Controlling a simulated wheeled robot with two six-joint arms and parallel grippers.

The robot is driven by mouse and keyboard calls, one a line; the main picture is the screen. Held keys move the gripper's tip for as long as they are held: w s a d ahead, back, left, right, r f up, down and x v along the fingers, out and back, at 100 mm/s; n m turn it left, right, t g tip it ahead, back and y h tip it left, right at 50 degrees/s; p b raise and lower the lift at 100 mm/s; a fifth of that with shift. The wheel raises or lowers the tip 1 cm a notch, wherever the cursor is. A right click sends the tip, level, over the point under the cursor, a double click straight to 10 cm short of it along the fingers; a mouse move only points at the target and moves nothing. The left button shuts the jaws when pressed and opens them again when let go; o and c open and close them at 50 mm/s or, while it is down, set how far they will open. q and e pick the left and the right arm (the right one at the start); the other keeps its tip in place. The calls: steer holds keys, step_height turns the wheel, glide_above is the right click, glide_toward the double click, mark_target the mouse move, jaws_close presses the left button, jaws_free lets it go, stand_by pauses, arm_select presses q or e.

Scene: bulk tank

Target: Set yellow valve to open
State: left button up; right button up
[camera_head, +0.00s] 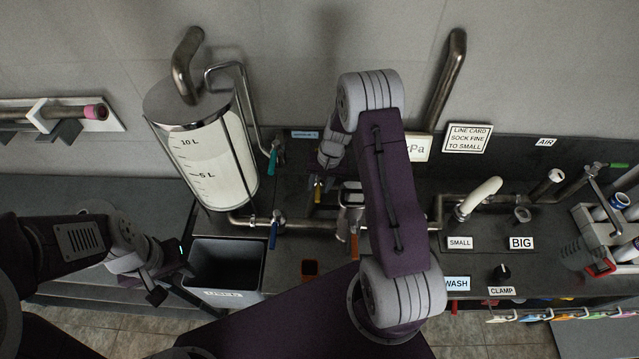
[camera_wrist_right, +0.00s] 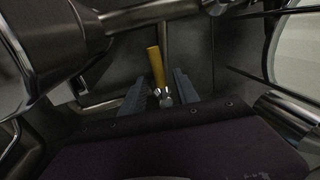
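The yellow valve (camera_head: 318,190) shows as a short yellow handle below my right wrist in the head view, partly hidden by my arm. In the right wrist view the yellow handle (camera_wrist_right: 156,66) stands nearly upright by a metal pipe, with a small metal stem below it. My right gripper (camera_wrist_right: 160,92) has its two fingers apart, one on each side of the stem, with the handle just beyond the tips. I cannot tell whether they touch. My left gripper (camera_head: 175,278) is apart from the valve, empty, beside the black bin, its fingers seemingly spread.
A cylinder tank (camera_head: 212,150) with litre marks stands left of the valve. Blue (camera_head: 274,232), teal (camera_head: 273,160) and orange (camera_head: 354,246) handles sit close by on the pipes. A black bin (camera_head: 228,262) stands below. Labelled fittings and a bottle rack (camera_head: 600,235) are at right.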

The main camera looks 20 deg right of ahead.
jaws_close()
stand_by(1.4)
